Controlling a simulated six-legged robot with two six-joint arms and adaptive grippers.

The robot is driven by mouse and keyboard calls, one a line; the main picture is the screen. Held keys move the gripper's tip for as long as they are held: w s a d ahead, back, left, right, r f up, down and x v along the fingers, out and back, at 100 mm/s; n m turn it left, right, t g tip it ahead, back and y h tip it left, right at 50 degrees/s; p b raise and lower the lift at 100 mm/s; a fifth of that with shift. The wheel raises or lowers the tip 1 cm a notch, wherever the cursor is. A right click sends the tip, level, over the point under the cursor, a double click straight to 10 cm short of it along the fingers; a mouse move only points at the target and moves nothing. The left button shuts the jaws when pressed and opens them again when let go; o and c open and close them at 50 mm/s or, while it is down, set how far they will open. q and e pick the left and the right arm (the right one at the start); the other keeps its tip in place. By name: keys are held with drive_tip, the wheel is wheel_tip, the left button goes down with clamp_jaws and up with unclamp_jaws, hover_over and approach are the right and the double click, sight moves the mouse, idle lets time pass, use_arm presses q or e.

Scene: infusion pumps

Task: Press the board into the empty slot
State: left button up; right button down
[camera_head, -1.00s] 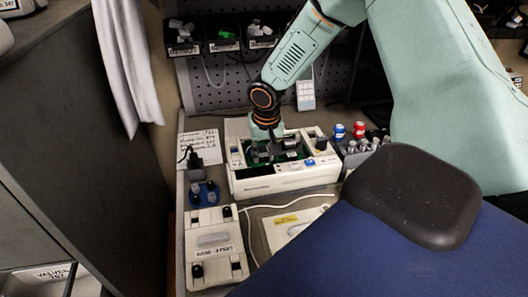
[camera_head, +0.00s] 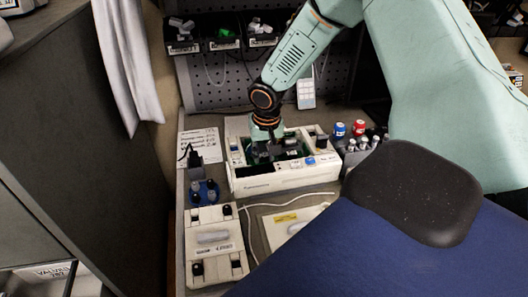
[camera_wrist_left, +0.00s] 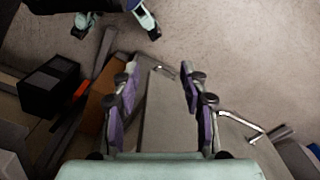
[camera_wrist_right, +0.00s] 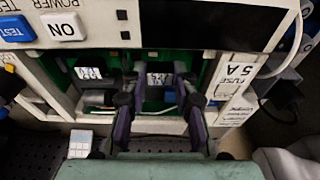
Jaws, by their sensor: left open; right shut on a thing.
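The opened white infusion pump (camera_head: 285,180) stands on the bench in the head view, with green circuitry inside its open top. My right gripper (camera_head: 266,150) points down into the left part of that opening. In the right wrist view my right gripper (camera_wrist_right: 158,88) is shut on a small board (camera_wrist_right: 158,78) with a white label, inside the pump housing (camera_wrist_right: 225,75). Another labelled module (camera_wrist_right: 88,73) sits to its left. The fingers hide the board's lower edge and the slot, so I cannot tell how deep it sits. My left gripper (camera_wrist_left: 160,78) is open and empty, away from the bench.
A white cover (camera_head: 214,245) lies front left of the pump, with a blue holder (camera_head: 203,192) behind it. Red and blue capped bottles (camera_head: 349,130) stand right of the pump. A pegboard with bins (camera_head: 222,40) rises behind. A white cable (camera_head: 250,222) crosses the bench front.

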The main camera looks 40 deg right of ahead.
drive_tip(key=shift+f, duration=0.4)
idle(0.7)
drive_tip(key=c, duration=1)
unclamp_jaws()
wheel_tip(320, 180, up, 7)
drive_tip(key=p, duration=0.7)
drive_tip(key=shift+r, duration=0.15)
drive_tip(key=shift+s+f, duration=0.1)
drive_tip(key=shift+f, duration=0.1)
